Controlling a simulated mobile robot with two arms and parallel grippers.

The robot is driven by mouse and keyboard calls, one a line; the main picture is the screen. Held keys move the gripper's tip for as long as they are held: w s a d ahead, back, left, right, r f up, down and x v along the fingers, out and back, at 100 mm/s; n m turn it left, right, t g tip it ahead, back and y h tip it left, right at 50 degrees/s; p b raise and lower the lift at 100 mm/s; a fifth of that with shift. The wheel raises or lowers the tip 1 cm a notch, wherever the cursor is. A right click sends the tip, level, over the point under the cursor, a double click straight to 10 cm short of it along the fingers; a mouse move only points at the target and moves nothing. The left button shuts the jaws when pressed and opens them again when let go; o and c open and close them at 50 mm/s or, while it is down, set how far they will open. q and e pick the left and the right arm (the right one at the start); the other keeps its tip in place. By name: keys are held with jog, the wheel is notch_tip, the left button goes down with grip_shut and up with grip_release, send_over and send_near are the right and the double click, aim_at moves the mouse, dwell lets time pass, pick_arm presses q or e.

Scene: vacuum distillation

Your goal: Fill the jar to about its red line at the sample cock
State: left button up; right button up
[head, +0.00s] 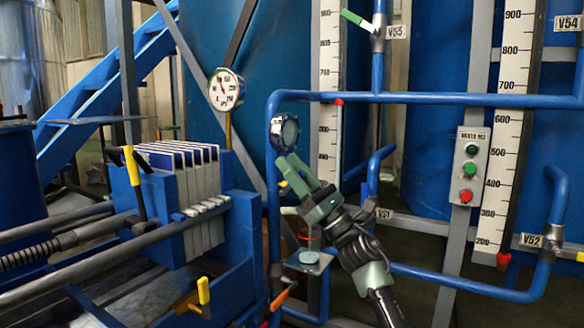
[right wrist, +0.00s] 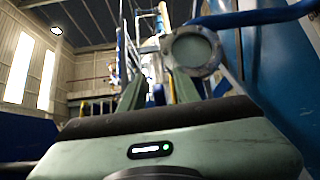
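My right gripper (head: 289,162) is raised in front of the blue pipework, just below a round sight glass (head: 284,132). Its two green fingers stand apart in the right wrist view (right wrist: 157,88), with nothing seen held between them. A small orange tip (head: 283,184) shows beside the fingers and may be a cock handle. Below the gripper, a small stand (head: 308,263) carries a pale round object that may be the jar; its red line and level cannot be made out. My left gripper is out of view.
A pressure gauge (head: 226,89) stands left of the sight glass. The filter press (head: 180,190) fills the left. An orange lever (head: 283,298) is low by the pipe. A button box (head: 468,167) and a scale (head: 507,130) are at right.

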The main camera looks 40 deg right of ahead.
jog(key=p+v, duration=0.1)
jog(key=v, duration=0.6)
jog(key=shift+s+f, duration=0.2)
jog(key=shift+f, duration=0.1)
dwell(7.0)
